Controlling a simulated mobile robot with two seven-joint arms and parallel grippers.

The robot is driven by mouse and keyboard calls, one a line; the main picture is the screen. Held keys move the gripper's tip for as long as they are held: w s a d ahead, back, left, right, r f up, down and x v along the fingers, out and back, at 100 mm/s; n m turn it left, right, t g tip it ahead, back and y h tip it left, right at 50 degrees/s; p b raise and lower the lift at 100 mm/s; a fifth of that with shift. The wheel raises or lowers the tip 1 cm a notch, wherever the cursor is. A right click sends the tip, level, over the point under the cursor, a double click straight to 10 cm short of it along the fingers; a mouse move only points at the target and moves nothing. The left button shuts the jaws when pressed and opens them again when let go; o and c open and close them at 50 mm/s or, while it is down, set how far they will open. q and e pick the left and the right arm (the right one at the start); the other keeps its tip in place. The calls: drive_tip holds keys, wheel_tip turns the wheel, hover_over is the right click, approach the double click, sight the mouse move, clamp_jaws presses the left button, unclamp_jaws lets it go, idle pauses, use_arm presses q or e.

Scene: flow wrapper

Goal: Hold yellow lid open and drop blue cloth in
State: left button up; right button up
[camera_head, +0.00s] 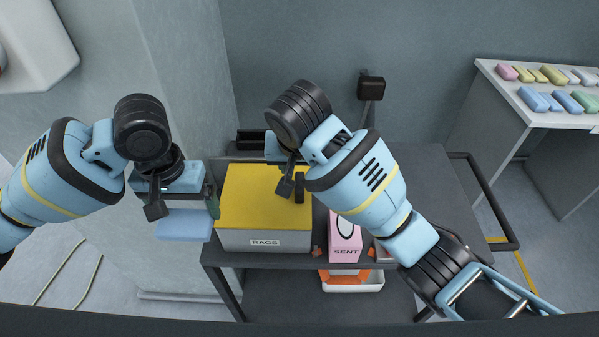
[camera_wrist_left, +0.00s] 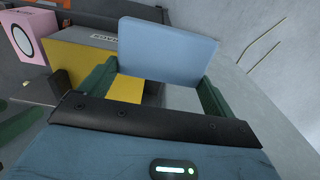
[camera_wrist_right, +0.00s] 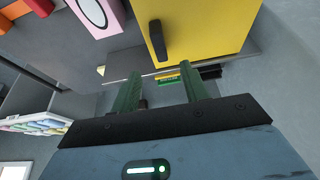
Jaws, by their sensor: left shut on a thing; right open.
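The grey RAGS bin (camera_head: 264,241) stands on the dark cart with its yellow lid (camera_head: 250,200) down. The lid has a black handle (camera_wrist_right: 157,40), which shows in the right wrist view. My left gripper (camera_head: 183,205) is shut on the blue cloth (camera_head: 184,225), a flat light-blue piece hanging just left of the bin; the cloth also shows between the fingers in the left wrist view (camera_wrist_left: 167,50). My right gripper (camera_wrist_right: 165,92) is open and empty, above the lid's right part near the handle, not visibly touching it.
A pink SENT box (camera_head: 344,238) stands right of the bin. A white tray with an orange thing (camera_head: 350,280) sits on the lower shelf. A side table (camera_head: 500,85) with coloured bundles is at the right. The cart's right top (camera_head: 425,180) is clear.

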sight(300, 182)
drive_tip(key=x, duration=1.1)
drive_tip(key=shift+f, duration=0.15)
drive_tip(key=shift+c, duration=0.2)
clamp_jaws()
drive_tip(key=d, duration=1.5)
idle(1.4)
